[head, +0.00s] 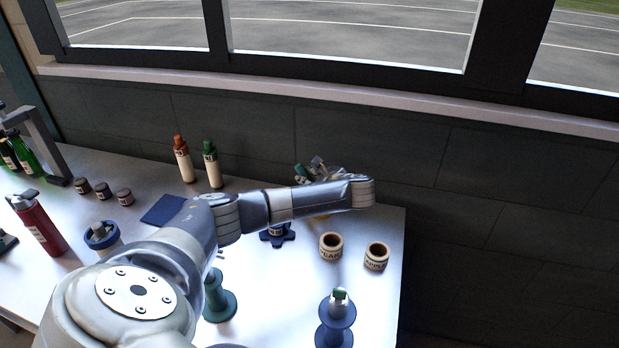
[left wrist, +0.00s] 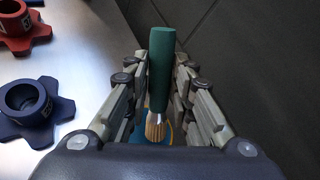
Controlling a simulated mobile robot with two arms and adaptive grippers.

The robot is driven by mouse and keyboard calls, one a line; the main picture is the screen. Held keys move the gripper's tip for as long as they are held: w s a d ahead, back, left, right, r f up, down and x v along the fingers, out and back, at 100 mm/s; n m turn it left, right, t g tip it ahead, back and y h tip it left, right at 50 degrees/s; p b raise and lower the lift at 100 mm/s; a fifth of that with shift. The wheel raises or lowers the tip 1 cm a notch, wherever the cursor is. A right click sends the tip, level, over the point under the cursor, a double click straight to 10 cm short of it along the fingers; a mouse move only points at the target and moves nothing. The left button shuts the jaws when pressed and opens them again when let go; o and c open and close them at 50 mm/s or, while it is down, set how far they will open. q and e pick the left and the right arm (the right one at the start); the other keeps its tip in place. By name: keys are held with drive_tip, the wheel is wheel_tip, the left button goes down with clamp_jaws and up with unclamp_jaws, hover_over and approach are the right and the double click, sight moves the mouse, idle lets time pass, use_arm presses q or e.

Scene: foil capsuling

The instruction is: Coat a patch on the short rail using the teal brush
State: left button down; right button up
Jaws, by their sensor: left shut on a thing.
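My left gripper (head: 320,170) is at the table's back right, largely hidden behind my left forearm in the head view. In the left wrist view it is shut on the teal brush (left wrist: 162,70), between its two fingers. The brush shows a teal handle, a metal collar and tan bristles (left wrist: 156,127). The handle's end (head: 301,172) also shows in the head view. Behind the bristles is a small blue and orange surface; I cannot tell what it is or whether they touch. I cannot make out the short rail. My right gripper is not in view.
A blue star-footed holder (left wrist: 28,108) and a red one (left wrist: 15,25) stand beside the gripper. Two round wooden pots (head: 331,247) (head: 377,256), a blue stand (head: 335,330) and a teal stand (head: 219,305) are nearer. Two bottles (head: 184,162) (head: 212,167) stand left. A wall rises behind.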

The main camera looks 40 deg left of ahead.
use_arm(q)
drive_tip(key=shift+f, duration=0.45)
idle(0.9)
drive_tip(key=shift+f, duration=0.2)
idle(0.6)
wheel_tip(320, 180, up, 7)
drive_tip(key=p, duration=0.8)
idle(0.7)
drive_tip(key=shift+d, duration=0.1)
